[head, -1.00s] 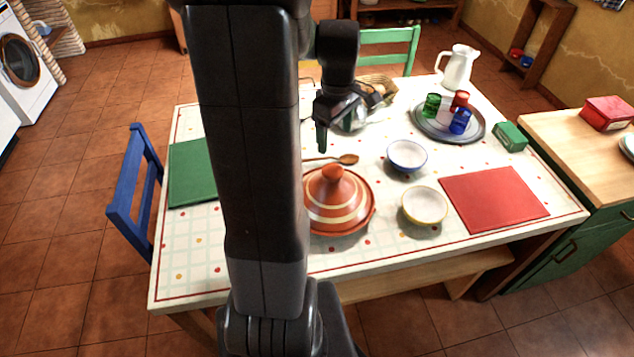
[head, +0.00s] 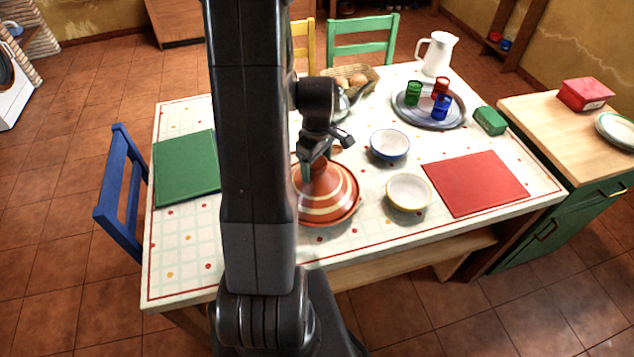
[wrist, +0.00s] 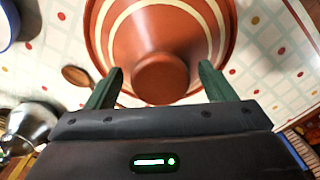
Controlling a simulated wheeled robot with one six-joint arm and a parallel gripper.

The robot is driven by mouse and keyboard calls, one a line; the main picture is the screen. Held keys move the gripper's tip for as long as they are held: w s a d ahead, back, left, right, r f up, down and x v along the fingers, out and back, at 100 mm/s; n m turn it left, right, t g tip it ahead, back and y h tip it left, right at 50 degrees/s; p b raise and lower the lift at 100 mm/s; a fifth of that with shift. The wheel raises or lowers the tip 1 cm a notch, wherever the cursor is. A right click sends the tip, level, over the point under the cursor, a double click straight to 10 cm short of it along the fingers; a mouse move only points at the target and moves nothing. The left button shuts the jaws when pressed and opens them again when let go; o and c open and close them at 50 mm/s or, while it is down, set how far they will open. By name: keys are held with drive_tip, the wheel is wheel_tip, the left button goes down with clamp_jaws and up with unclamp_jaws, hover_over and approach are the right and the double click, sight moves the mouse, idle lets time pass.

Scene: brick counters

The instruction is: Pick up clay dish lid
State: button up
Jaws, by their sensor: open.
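The clay dish lid (head: 328,194) is an orange-brown cone with cream rings, on the dish on the table. My arm hides its left side in the head view, and my gripper covers its top. In the wrist view the lid (wrist: 122,33) fills the upper middle, with its round knob (wrist: 160,78) towards me. My gripper (wrist: 160,80) is open, with one green finger on each side of the knob in the picture. The gripper (head: 314,165) is at the lid's top in the head view. I cannot tell whether the fingers touch the knob.
A blue-rimmed bowl (head: 389,145) and a yellow-rimmed bowl (head: 408,192) stand right of the lid. Farther right are a red mat (head: 475,183) and a tray (head: 428,117) with coloured cups. A wooden spoon (wrist: 77,76) and a metal pot (wrist: 30,122) show in the wrist view.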

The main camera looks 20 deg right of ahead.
drive_tip(key=shift+f, duration=0.15)
drive_tip(key=c, duration=1.6)
clamp_jaws()
